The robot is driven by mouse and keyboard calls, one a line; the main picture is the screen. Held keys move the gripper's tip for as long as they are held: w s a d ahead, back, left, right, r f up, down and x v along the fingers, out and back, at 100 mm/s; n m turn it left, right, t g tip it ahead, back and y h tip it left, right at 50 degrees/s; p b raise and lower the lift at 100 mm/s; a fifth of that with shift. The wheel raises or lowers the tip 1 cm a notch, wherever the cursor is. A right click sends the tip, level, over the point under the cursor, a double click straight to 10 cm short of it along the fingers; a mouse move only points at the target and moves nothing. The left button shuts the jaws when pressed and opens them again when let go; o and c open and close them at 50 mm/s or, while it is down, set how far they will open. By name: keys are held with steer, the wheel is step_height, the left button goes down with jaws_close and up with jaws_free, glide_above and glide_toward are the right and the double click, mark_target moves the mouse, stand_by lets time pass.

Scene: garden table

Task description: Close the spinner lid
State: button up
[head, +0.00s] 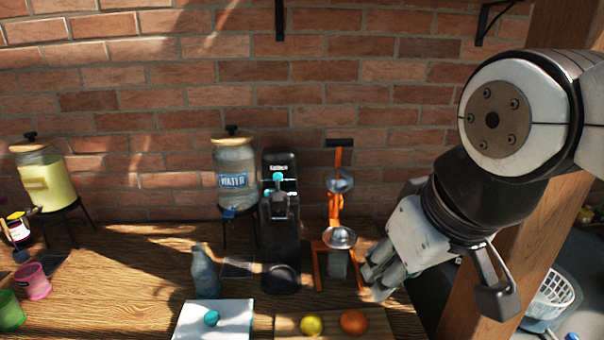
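I cannot make out a spinner or its lid for certain in the head view. A white square piece with a teal knob (211,318) lies at the front of the table. My gripper (374,277) points down and left over the table's right end, beside the orange press (318,268). Its fingers overlap in this view, so their opening is unclear. I see nothing held.
A black machine (280,225) stands left of the press. A water dispenser (235,172), a bottle (205,272) and a yellow dispenser (45,180) stand further left. A board (285,322) bears a lemon (311,325) and an orange (353,322). The table's left middle is clear.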

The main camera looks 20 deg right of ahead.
steer(key=w+d+f+n+g+h+b, duration=0.1)
steer(key=w+d+f+n+g+h, duration=0.2)
steer(key=w+d+n+g+h, duration=0.55)
steer(key=w+d+f+n+g+h+b, duration=0.25)
steer(key=w+d+n+h, duration=0.25)
steer(key=w+d+n, duration=0.75)
steer(key=shift+n+g+y, duration=0.25)
steer(key=shift+n+g, duration=0.05)
steer(key=shift+n, duration=0.1)
steer(key=p+x, duration=0.1)
steer(key=x, duration=0.4)
steer(key=p+x, duration=0.1)
steer(key=x, duration=0.4)
steer(key=p+x, duration=0.1)
steer(key=x, duration=0.4)
steer(key=shift+s+d+r+p, duration=0.15)
steer(key=shift+s+p, duration=0.2)
steer(key=shift+s, duration=0.1)
jaws_close()
